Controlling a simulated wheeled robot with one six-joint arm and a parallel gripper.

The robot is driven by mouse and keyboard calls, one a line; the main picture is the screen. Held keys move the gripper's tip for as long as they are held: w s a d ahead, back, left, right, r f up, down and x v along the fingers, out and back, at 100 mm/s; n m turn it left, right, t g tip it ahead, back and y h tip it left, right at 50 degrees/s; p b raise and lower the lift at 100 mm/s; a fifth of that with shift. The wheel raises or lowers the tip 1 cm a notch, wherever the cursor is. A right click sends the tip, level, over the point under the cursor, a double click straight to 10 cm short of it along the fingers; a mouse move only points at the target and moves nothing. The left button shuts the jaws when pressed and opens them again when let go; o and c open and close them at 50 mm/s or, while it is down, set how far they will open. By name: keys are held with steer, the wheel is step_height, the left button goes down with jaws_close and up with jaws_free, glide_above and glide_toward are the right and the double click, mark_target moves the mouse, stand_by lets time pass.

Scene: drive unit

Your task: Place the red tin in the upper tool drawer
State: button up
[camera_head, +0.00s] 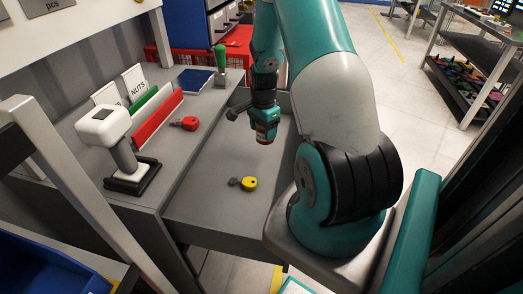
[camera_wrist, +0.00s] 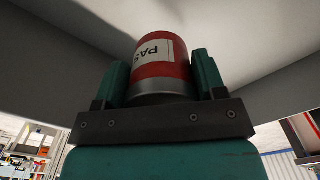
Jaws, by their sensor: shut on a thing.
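The red tin (camera_wrist: 163,60) with a white label is held between the two fingers of my gripper (camera_wrist: 160,78) in the wrist view. In the head view the tin (camera_head: 264,136) shows small and partly hidden below my gripper (camera_head: 266,118). The gripper points down over the back part of the open grey drawer (camera_head: 215,200). Whether the tin touches the drawer floor I cannot tell. A yellow item (camera_head: 249,184) with a small dark part lies on the drawer floor, nearer the front and apart from the tin.
On the worktop left of the drawer stand a white scanner (camera_head: 115,140) on a dark stand, a red strip (camera_head: 157,117), a red tape-like item (camera_head: 186,123) and a green-handled tool (camera_head: 220,62). A blue bin (camera_head: 45,270) is at bottom left. The drawer's left front floor is clear.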

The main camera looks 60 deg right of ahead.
step_height(320, 180, down, 9)
steer(key=shift+r, duration=0.2)
stand_by(0.3)
steer(key=o, duration=1)
steer(key=shift+f, duration=0.1)
steer(key=shift+o, duration=0.2)
